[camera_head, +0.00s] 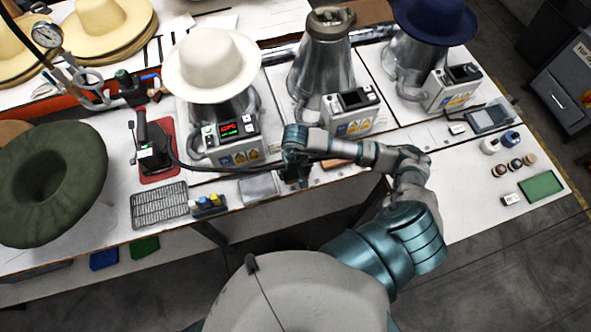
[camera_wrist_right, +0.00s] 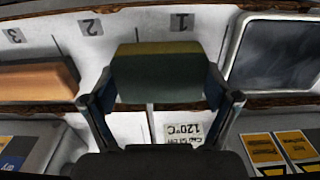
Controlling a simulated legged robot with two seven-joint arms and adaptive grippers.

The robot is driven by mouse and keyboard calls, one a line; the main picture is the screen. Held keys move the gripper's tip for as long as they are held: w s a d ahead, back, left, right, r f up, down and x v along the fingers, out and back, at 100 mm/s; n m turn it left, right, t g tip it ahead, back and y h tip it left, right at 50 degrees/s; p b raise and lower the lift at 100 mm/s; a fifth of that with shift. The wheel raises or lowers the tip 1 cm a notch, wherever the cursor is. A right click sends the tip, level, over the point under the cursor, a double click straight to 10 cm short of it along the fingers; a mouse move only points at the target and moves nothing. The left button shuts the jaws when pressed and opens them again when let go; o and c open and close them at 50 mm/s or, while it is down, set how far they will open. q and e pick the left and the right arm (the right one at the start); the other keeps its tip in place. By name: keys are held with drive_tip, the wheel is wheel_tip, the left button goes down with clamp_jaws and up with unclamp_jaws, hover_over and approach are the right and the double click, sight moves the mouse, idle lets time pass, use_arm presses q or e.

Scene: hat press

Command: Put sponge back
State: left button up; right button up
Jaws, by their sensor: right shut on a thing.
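My right gripper (camera_head: 293,172) is over the front part of the table, below the middle hat press. In the right wrist view its two fingers (camera_wrist_right: 160,100) are shut on the sponge (camera_wrist_right: 158,78), a dark green block with a yellowish layer along its far edge. The sponge lies across between the fingertips, over a white strip with printed numbers 1 (camera_wrist_right: 181,22), 2 (camera_wrist_right: 89,26) and 3 (camera_wrist_right: 13,36). I cannot tell whether it touches the surface. In the head view the gripper mostly hides the sponge. My left gripper is not in view.
A grey metal plate (camera_head: 258,188) lies just left of the gripper. A wooden block (camera_wrist_right: 35,82) is on its other side. Behind stand presses with a white hat (camera_head: 212,62) and a blue hat (camera_head: 435,18). A wire rack (camera_head: 158,206) lies left; small jars (camera_head: 515,165) stand right.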

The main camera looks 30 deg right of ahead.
drive_tip(key=shift+f, duration=0.1)
drive_tip(key=o, duration=0.8)
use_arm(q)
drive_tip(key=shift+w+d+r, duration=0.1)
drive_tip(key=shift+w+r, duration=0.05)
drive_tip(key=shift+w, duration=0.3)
use_arm(e)
drive_tip(key=shift+d, duration=0.1)
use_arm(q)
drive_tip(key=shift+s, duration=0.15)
